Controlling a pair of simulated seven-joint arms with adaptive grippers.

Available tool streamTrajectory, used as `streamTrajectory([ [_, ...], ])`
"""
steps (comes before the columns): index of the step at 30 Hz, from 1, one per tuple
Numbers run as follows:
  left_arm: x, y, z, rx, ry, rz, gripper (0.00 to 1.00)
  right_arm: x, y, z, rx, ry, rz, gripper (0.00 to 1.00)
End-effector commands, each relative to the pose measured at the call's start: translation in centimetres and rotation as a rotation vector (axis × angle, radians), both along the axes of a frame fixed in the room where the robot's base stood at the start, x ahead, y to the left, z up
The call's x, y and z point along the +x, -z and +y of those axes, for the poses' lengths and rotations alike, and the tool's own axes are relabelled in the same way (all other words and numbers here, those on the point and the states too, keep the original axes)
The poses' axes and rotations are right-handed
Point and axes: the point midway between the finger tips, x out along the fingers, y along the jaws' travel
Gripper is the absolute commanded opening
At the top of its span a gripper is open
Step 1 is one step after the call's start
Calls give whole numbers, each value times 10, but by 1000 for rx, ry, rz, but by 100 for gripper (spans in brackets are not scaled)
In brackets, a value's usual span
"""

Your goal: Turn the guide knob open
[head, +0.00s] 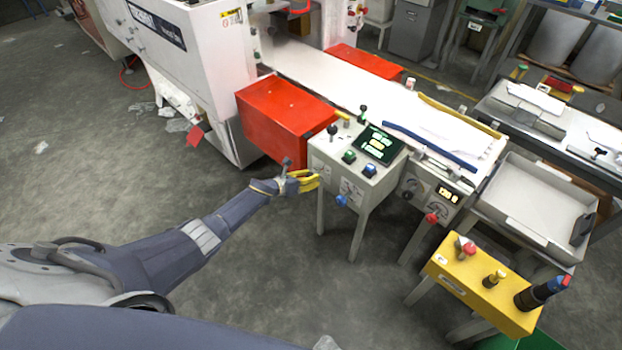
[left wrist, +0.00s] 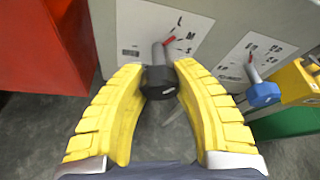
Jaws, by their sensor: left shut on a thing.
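My left gripper (head: 312,181) is at the front panel of the grey control box (head: 340,160), its yellow fingers pointing at the panel. In the left wrist view the gripper (left wrist: 160,76) has a black knob (left wrist: 159,86) between its fingertips and is shut on it. The knob sits on a grey shaft with a red pointer, beside a dial marked L, M and S; the pointer is directed up and right, near L and M. A blue knob (left wrist: 263,95) with its own dial is to the right, free of the gripper. My right gripper is not in view.
A red box (head: 285,110) stands left of and behind the control box. Green and blue buttons and a screen (head: 379,144) are on its top. A yellow control stand (head: 480,285) stands at front right. Grey floor (head: 270,270) is clear below my left arm.

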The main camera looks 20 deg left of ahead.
Motion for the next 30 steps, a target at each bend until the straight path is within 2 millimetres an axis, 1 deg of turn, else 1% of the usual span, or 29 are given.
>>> streamTrajectory([
  [6,-2,2,0,-121,-1,63,0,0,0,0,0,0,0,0],
  [12,-2,3,0,-195,1,98,0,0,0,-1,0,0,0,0],
  [18,-3,3,-1,-228,2,115,0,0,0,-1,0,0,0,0],
  [30,-3,4,-1,-234,1,119,0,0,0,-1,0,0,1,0],
])
